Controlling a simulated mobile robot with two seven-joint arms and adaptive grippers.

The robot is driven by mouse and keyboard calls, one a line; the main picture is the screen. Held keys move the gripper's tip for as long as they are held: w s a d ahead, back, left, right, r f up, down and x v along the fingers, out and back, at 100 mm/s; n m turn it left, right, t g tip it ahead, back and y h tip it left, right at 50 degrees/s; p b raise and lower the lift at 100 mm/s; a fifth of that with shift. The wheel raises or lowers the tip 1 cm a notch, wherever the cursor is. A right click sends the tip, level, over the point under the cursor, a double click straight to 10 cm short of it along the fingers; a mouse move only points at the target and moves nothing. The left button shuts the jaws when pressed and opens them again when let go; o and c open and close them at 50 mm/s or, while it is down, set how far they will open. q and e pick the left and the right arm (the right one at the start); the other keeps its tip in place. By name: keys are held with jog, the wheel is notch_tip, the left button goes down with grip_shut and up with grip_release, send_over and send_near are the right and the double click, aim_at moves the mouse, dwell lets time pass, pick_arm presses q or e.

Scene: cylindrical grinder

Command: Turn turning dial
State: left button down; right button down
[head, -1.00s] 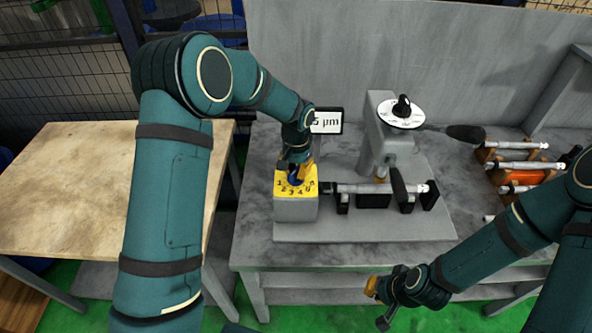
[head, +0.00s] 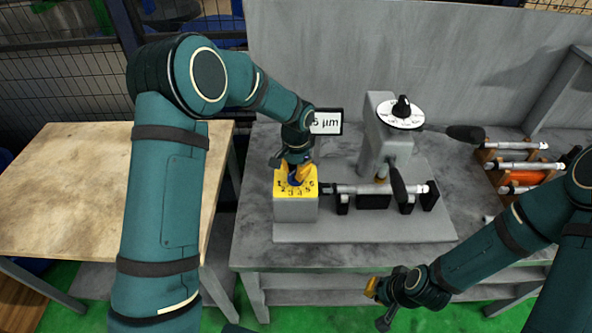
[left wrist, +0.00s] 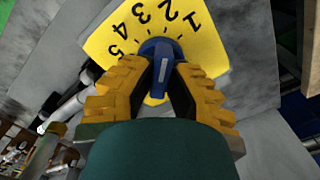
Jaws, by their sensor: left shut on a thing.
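The turning dial is a blue knob (left wrist: 162,68) on a yellow plate (head: 306,190) numbered from 1 upward, on top of a grey box (head: 295,209). My left gripper (head: 297,176) comes down from above onto the knob. In the left wrist view, the yellow fingers of my left gripper (left wrist: 162,78) are closed on both sides of the knob's handle. The white pointer line on the knob is partly visible. My right gripper (head: 379,301) hangs in front of the workbench, away from the dial; its finger opening is too small to judge.
A grey grinder with a white top dial (head: 400,112) and a black lever (head: 466,132) stands right of the box. A shaft (head: 380,189) lies across its supports. A small display (head: 326,122) stands behind. A rack of rods (head: 520,166) is at the right. A wooden table (head: 95,190) is at the left.

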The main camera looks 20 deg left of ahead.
aim_at(296, 170)
pick_arm(q)
jog(key=c, duration=0.9)
grip_release()
jog(key=shift+s+f, duration=0.1)
jog(key=shift+c, duration=0.2)
notch_tip(296, 170, up, 12)
